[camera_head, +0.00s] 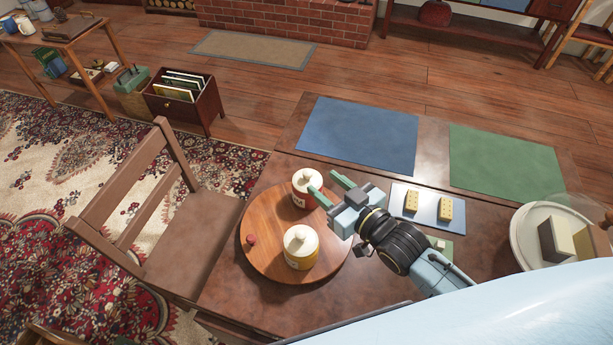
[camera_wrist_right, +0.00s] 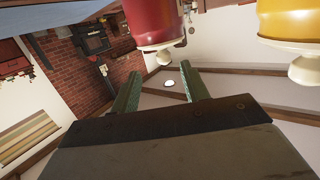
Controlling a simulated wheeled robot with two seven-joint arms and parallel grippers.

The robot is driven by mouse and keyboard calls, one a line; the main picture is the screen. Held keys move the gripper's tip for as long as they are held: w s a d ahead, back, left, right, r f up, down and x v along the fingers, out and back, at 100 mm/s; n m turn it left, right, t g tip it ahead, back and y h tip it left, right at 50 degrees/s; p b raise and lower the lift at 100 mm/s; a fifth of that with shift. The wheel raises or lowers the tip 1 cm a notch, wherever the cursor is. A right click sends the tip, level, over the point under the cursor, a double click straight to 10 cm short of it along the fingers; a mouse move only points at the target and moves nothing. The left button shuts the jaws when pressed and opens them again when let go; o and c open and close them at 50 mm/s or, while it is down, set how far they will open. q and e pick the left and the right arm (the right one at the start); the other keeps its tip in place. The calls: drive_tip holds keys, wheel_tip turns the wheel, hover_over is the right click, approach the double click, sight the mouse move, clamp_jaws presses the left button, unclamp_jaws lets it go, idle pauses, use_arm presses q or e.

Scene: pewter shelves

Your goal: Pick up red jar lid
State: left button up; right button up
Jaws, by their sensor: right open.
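The red jar (camera_head: 301,201) stands upright on a round wooden board on the table, with its cream knobbed lid (camera_head: 305,178) on top. In the right wrist view, which is upside down, the red jar (camera_wrist_right: 153,20) and its lid (camera_wrist_right: 160,46) show at the top, just beyond the fingers. My right gripper (camera_head: 327,188) is open beside the lid on its right, with one green finger reaching close to the jar. In the right wrist view the space between the fingers (camera_wrist_right: 162,76) is empty. I cannot tell whether any finger touches the jar. My left gripper is out of view.
A yellow jar (camera_head: 301,260) with a cream lid stands nearer on the wooden board (camera_head: 265,212), with a small red knob (camera_head: 250,239) at its left. A blue mat (camera_head: 358,135), a green mat (camera_head: 505,165) and a tray with yellow blocks (camera_head: 428,204) lie to the right. A chair (camera_head: 190,240) stands left.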

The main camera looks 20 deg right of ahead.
sight(311, 177)
drive_tip(key=x, duration=0.3)
drive_tip(key=shift+w+a, duration=0.1)
drive_tip(key=shift+w, duration=0.1)
drive_tip(key=x, duration=0.1)
drive_tip(key=b+x, duration=0.1)
drive_tip(key=x, duration=0.1)
drive_tip(key=shift+w+a+f, duration=0.15)
drive_tip(key=shift+a, duration=0.25)
drive_tip(key=shift+w+a, duration=0.15)
drive_tip(key=shift+w, duration=0.2)
drive_tip(key=shift+w+f, duration=0.1)
drive_tip(key=shift+w, duration=0.05)
drive_tip(key=c, duration=0.9)
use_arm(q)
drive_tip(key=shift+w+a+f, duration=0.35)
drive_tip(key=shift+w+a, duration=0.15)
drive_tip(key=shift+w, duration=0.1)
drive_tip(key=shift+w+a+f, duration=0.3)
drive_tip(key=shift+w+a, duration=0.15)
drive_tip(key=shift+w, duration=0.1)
use_arm(e)
clamp_jaws()
